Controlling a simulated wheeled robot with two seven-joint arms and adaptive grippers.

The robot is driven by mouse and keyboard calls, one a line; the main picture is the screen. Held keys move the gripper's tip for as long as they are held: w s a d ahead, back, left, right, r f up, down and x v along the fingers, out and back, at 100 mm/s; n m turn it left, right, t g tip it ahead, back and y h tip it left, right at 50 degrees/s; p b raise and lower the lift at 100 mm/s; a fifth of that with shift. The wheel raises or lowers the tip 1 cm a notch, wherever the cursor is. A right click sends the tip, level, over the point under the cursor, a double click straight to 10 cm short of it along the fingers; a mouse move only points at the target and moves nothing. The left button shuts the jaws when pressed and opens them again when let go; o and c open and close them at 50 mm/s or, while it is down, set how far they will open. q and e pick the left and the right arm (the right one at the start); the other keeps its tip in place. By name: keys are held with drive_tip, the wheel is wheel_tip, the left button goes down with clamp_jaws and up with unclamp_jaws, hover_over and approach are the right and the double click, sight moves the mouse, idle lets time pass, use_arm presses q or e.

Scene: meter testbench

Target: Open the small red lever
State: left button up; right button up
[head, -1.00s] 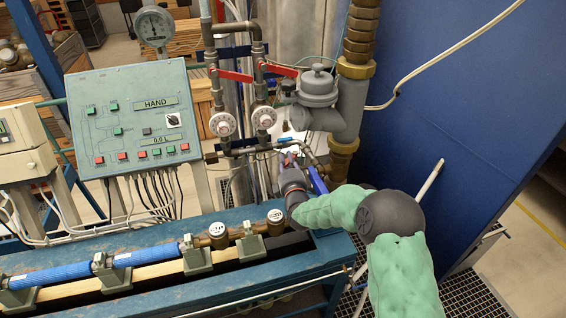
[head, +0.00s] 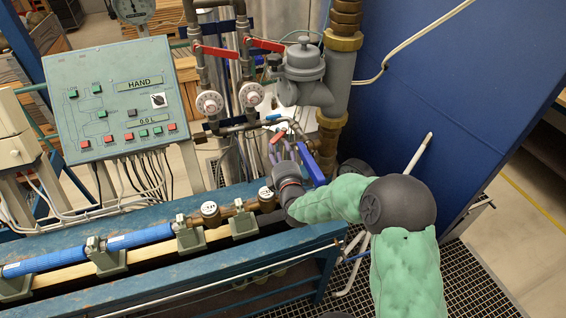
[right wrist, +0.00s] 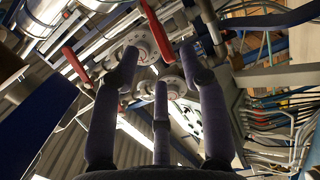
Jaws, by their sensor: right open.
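A small red piece (head: 278,137), which looks like the small red lever, shows on the low pipework just beyond my right gripper's fingers in the head view. My right gripper (head: 283,152) points up toward this pipework, open, with nothing seen between its fingers. In the right wrist view my right gripper (right wrist: 160,75) shows its three dark fingers spread apart. I cannot tell whether a finger touches the small lever, and the fingers partly hide that area. My left gripper is not in view.
Two larger red levers (head: 217,52) (head: 265,44) sit higher on the vertical pipes. A small blue handle (head: 273,117) is on the low pipe. A grey meter (head: 303,62) stands behind. A control panel (head: 118,100) is at left, a blue wall (head: 450,90) at right.

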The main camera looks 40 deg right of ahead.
drive_tip(key=shift+v, duration=2.65)
drive_tip(key=shift+c, duration=0.3)
